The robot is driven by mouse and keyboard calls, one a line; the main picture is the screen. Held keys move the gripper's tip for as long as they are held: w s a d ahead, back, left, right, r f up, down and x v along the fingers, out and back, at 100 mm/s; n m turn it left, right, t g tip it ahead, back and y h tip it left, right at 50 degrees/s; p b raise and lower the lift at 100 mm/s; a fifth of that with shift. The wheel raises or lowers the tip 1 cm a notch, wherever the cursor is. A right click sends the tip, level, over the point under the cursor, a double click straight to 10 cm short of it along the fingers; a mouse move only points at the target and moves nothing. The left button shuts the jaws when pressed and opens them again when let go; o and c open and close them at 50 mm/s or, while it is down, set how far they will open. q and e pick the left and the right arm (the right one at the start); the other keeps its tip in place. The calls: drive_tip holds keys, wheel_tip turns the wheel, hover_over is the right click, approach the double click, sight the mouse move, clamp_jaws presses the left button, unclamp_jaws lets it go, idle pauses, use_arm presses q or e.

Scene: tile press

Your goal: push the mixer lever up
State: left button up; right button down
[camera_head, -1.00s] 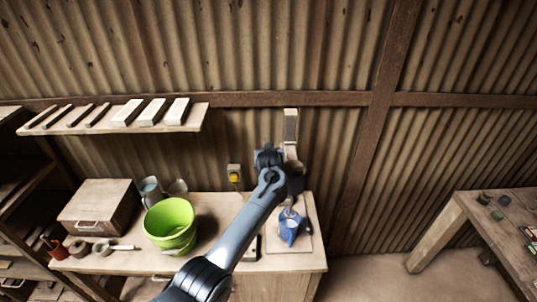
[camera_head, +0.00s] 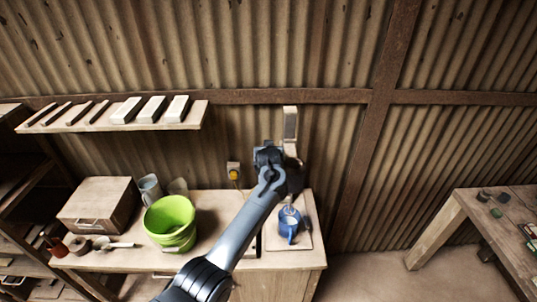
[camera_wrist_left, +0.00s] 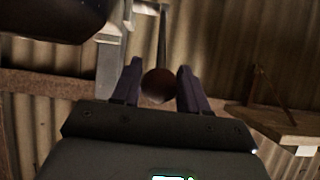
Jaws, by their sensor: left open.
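The mixer (camera_head: 290,124) stands at the right end of the workbench, a pale upright housing near the wall. A blue jug (camera_head: 289,224) stands on the board below it. In the left wrist view, a round brown knob (camera_wrist_left: 158,88) on a thin rod (camera_wrist_left: 162,42) appears to be the lever. My left gripper (camera_wrist_left: 158,78) is open, with one finger on each side of the knob; I cannot tell whether they touch it. In the head view, my left arm hides the lever and fingers. My right gripper is in neither view.
A green bucket (camera_head: 170,224), a grey jug (camera_head: 149,188) and a wooden box (camera_head: 97,204) stand left on the workbench (camera_head: 216,203). A shelf (camera_head: 190,124) with several tiles and bars hangs above. A yellow-and-grey switch box (camera_head: 234,172) is on the wall.

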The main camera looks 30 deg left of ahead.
use_arm(q)
drive_tip(key=v, duration=1)
drive_tip(key=shift+b, duration=0.3)
drive_tip(key=shift+c, duration=0.4)
